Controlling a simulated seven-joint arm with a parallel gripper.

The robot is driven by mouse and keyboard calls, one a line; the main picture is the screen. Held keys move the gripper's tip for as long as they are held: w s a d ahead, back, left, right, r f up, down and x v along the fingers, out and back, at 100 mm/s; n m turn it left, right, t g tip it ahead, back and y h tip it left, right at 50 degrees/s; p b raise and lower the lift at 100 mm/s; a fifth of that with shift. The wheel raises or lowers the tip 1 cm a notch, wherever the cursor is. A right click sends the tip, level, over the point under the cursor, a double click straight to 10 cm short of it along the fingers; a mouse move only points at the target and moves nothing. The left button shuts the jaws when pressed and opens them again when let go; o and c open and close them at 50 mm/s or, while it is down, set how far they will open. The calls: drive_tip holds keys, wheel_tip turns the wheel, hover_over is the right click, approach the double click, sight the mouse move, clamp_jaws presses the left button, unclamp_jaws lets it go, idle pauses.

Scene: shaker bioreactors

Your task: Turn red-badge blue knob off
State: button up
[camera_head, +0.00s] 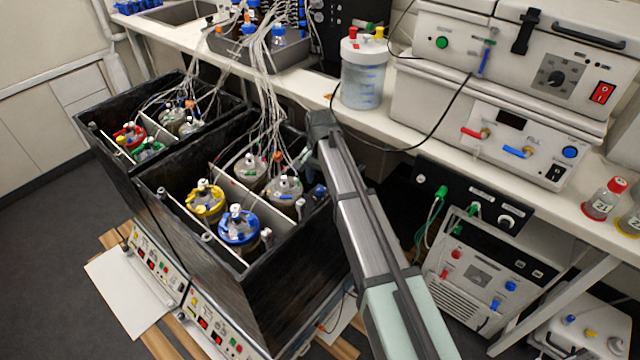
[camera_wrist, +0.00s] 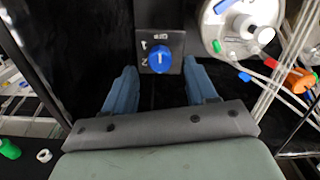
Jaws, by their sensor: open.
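A round blue knob (camera_wrist: 160,59) sits on a dark square plate (camera_wrist: 172,37) near the top middle of the wrist view. White marks are on the plate above and to the left of the knob; a pale line on the knob runs up and down in the picture. No red badge shows on the visible part of the plate. My gripper (camera_wrist: 159,73) is open, with one blue finger on each side, a little below the knob in the picture. The knob is between the finger lines, and I see no contact.
A vessel with a pale lid (camera_wrist: 240,27), tubes and an orange connector (camera_wrist: 299,80) is close to the right. In the head view, the black box (camera_head: 290,275) holds several vessels, including a blue-ringed one (camera_head: 238,230). A bench with instruments (camera_head: 525,145) stands right.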

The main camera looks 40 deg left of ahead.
sight(320, 188)
wheel_tip(320, 188, up, 11)
idle(0.4)
drive_tip(key=shift+r, duration=0.1)
idle(0.3)
